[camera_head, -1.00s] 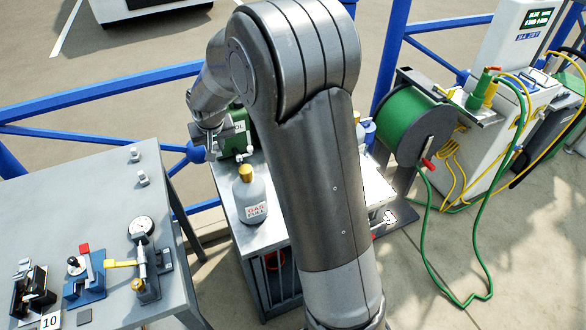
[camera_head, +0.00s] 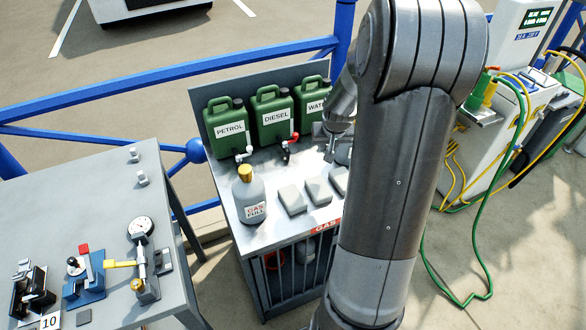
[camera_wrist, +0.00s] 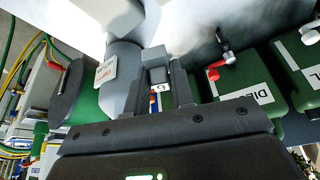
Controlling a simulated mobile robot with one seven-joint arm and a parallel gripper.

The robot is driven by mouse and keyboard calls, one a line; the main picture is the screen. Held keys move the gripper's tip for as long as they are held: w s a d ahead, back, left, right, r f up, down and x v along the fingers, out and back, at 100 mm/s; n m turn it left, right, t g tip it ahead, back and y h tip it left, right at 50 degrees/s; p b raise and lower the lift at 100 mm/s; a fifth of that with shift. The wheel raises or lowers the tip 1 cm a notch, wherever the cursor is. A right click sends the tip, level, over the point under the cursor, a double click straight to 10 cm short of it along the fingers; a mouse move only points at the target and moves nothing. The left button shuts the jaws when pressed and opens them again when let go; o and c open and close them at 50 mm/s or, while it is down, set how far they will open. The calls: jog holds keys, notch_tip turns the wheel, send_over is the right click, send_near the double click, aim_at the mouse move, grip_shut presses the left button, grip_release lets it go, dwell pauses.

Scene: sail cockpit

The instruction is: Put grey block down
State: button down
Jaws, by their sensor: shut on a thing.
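My gripper (camera_wrist: 158,90) shows in the wrist view with its two dark fingers apart and a small grey block (camera_wrist: 154,57) at their tips. It is shut on this block, above or at the steel bench; contact below cannot be told. In the head view my gripper (camera_head: 331,150) is over the bench, in front of the water can, and the block in it cannot be made out. Several flat grey blocks lie on the bench, one at the left (camera_head: 291,200) and one beside it (camera_head: 318,190); my arm partly hides the right side.
Green petrol (camera_head: 229,127), diesel (camera_head: 272,117) and water (camera_head: 312,105) cans with taps line the bench's back. A full gas bottle (camera_head: 250,196) stands at its left. A grey bottle with an EMPTY label (camera_wrist: 120,65) is near my gripper. A table with fixtures (camera_head: 100,205) is left.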

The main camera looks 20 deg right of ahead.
jog(key=s+d, duration=0.1)
jog(key=d, duration=0.1)
send_over(301, 167)
jog(key=s, duration=0.1)
jog(key=f, duration=0.7)
jog(key=shift+a+f, duration=0.2)
jog(key=shift+a, duration=0.1)
jog(key=shift+f, duration=1.95)
jog(key=shift+f, duration=0.1)
jog(key=c, duration=1.2)
grip_release()
jog(key=shift+c, duration=0.2)
